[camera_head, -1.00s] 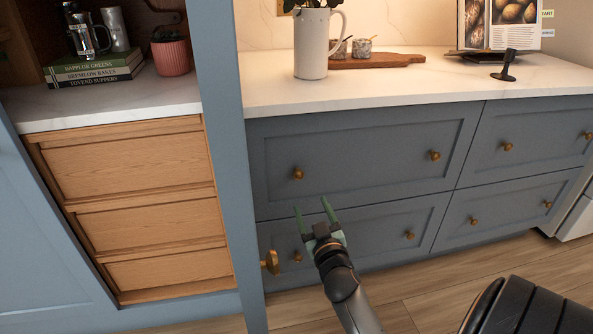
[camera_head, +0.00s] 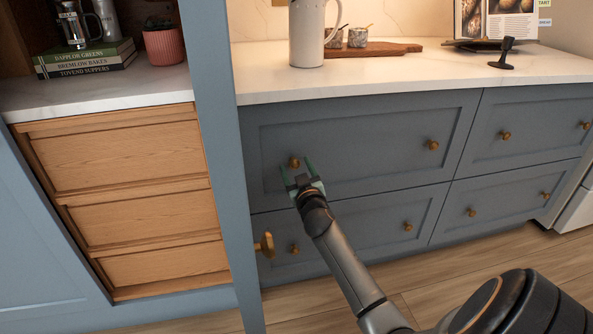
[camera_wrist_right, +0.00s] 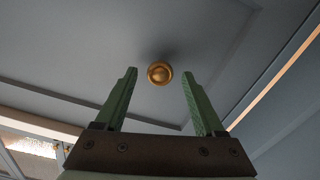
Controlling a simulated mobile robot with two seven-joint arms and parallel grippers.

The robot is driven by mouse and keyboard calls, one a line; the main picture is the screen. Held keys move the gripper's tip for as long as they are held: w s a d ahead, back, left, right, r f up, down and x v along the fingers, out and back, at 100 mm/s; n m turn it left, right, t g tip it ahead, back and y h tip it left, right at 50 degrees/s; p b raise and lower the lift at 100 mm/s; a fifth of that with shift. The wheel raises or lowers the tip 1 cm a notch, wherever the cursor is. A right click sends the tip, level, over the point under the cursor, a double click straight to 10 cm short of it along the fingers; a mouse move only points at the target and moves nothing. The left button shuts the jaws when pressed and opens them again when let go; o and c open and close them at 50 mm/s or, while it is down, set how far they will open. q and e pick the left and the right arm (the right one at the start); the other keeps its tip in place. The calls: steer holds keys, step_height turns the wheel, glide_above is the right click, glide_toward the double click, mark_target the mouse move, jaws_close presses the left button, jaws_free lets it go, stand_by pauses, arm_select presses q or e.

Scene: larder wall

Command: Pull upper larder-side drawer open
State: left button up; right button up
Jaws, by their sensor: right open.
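The upper larder-side drawer (camera_head: 365,140) is a blue-grey panel with two brass knobs, and it is shut. Its left knob (camera_head: 294,162) is just beyond my right gripper (camera_head: 297,170), which has green fingers. In the right wrist view the round brass knob (camera_wrist_right: 160,73) shows between and just past the tips of the open fingers (camera_wrist_right: 159,78); I see no contact. The drawer's right knob (camera_head: 432,145) is clear of the arm. My left gripper is not in view.
A lower drawer (camera_head: 350,228) is below, and two more drawers are to the right. The white counter (camera_head: 400,78) overhangs above, with a jug (camera_head: 306,35).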

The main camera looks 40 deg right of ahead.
jaws_close()
stand_by(0.6)
stand_by(0.8)
